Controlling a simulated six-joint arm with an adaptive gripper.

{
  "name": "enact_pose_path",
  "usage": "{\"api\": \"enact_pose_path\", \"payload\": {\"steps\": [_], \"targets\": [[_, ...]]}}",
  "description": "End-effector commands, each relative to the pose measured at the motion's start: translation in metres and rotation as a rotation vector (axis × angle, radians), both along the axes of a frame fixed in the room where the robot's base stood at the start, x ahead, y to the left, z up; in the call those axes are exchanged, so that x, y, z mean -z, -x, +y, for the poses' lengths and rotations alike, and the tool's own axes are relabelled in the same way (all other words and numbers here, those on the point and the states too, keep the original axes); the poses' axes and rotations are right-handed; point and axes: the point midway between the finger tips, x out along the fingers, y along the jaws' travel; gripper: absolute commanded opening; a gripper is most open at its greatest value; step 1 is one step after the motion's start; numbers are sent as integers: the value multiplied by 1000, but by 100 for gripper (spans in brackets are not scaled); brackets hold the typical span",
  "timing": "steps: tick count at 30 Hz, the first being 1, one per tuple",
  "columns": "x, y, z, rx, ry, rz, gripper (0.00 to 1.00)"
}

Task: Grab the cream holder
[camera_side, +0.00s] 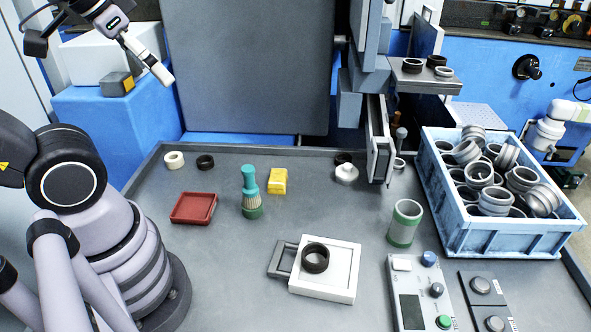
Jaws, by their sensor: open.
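A cream-white square holder (342,279) with a grey handle on its left side lies on the grey table, front of centre. A black ring (316,258) sits on it and hides part of its top. My gripper (164,75) is high at the upper left, over the blue block, far from the holder and touching nothing on the table. It is open and empty; its fingers are seen edge-on, so the gap is hard to make out. A small cream ring (174,160) and a whitish round part (346,174) also stand at the back of the table.
A red tray (190,208), a green brush (250,190), a yellow block (277,181) and a green-white cylinder (404,223) stand around the holder. A blue crate (495,243) of metal rings is at right. A control box (411,275) is at front right.

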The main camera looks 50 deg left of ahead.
Motion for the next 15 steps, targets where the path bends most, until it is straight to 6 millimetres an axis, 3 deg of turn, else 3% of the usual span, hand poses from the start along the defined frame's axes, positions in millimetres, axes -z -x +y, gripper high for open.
{"api": "enact_pose_path", "payload": {"steps": [5,8,15], "targets": [[3,-7,6,-2,-33,44,92],[11,-20,22,1,-109,145,92],[51,-70,87,61,-386,519,92]]}}
